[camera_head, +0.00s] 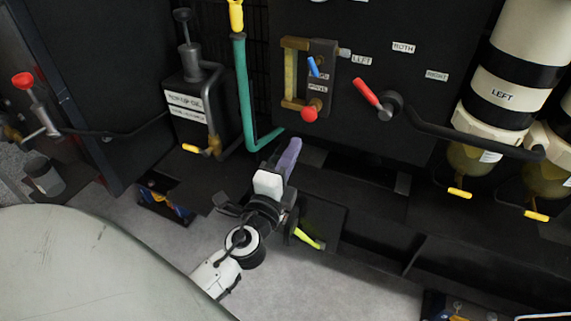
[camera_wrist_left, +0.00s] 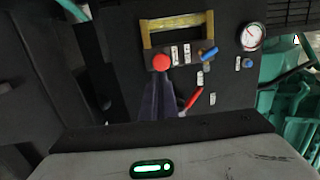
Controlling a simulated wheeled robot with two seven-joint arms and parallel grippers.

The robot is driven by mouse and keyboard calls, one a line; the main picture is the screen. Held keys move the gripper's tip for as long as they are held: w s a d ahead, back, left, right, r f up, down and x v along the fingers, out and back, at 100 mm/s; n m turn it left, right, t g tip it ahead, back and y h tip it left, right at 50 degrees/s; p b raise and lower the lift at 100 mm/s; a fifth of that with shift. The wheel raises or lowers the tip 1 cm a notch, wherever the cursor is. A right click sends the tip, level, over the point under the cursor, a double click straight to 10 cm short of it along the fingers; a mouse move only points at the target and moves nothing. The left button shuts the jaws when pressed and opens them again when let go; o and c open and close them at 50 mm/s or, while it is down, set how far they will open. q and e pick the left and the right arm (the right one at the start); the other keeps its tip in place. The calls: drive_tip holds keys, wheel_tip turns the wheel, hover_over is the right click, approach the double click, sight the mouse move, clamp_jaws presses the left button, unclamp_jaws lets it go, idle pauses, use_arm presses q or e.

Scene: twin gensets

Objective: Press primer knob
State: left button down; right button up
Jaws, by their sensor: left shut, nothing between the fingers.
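A red round knob (camera_head: 309,114) sits at the lower end of a small dark block on the black panel (camera_head: 420,110). I take it as the primer knob; the small label above it is hard to read. The knob also shows in the left wrist view (camera_wrist_left: 161,62), just beyond the fingertips. My left gripper (camera_head: 292,146) is shut and empty, with dark purple fingers pointing up at the panel. Its tips are below and a little left of the knob in the head view. The fingers also show in the left wrist view (camera_wrist_left: 158,84). I cannot tell the exact gap. My right gripper is not in view.
A blue lever (camera_head: 313,67) and brass-coloured sight tube (camera_head: 291,75) are by the knob. A red-handled lever (camera_head: 368,94) is to its right. A teal pipe (camera_head: 244,95) runs down on the left. Filters with yellow taps (camera_head: 460,193) stand at right.

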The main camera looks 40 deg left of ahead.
use_arm(q)
drive_tip(key=v, duration=0.3)
drive_tip(key=shift+s+b, duration=0.2)
drive_tip(key=shift+b, duration=0.1)
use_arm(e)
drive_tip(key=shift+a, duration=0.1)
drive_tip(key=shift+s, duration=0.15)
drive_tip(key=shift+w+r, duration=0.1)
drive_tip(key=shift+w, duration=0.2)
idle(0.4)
